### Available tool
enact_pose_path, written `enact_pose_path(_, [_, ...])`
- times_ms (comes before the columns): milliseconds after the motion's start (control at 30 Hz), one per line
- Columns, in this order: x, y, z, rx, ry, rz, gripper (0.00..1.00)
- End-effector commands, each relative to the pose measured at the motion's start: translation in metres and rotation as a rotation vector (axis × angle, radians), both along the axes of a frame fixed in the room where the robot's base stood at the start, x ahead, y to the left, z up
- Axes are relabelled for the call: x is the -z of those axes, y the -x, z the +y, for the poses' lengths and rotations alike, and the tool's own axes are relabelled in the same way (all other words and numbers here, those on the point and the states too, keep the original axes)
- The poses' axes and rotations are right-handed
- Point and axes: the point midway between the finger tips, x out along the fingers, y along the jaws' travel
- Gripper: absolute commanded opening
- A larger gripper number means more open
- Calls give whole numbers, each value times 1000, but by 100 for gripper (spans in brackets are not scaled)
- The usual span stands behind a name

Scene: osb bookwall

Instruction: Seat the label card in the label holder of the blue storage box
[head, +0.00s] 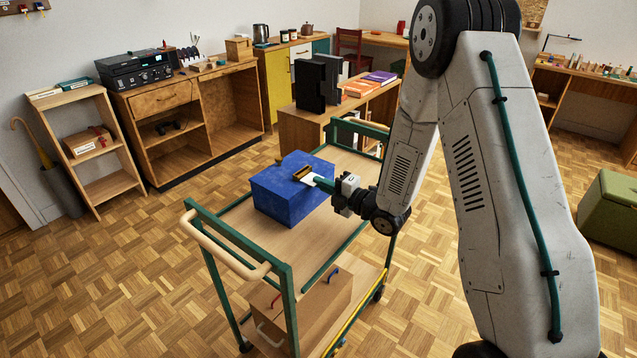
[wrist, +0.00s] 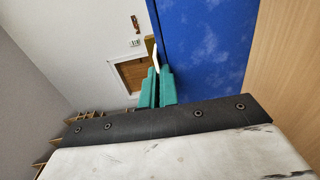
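The blue storage box (head: 275,200) stands on the top shelf of the trolley (head: 230,232). Its brass label holder (head: 302,172) shows at the box's upper edge, just beyond my fingertips. My gripper (head: 323,184) reaches in from the right with its green fingers shut on the white label card (head: 309,180). In the wrist view the green fingers (wrist: 158,88) pinch the card (wrist: 150,46) beside the blue box (wrist: 205,50). A thin brass strip of the holder (wrist: 153,52) shows edge-on at the card. Whether the card is inside the holder or only against it I cannot tell.
The trolley has a pale push handle (head: 222,245) on a green frame at its near left. A wooden box (head: 310,305) sits on the lower shelf. A desk with black binders (head: 312,85) stands close behind. The top shelf in front of the blue box is clear.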

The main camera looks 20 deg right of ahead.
Motion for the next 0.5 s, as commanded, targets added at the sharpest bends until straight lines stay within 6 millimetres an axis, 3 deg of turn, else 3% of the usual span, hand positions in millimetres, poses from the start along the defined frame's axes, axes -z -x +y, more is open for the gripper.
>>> enact_pose_path(167, [-2, 0, 0, 0, 0, -1, 0])
enact_pose_path(367, [-24, 0, 0, 0, 1, -2, 0])
enact_pose_path(500, [-25, 0, 0, 0, 0, 0, 0])
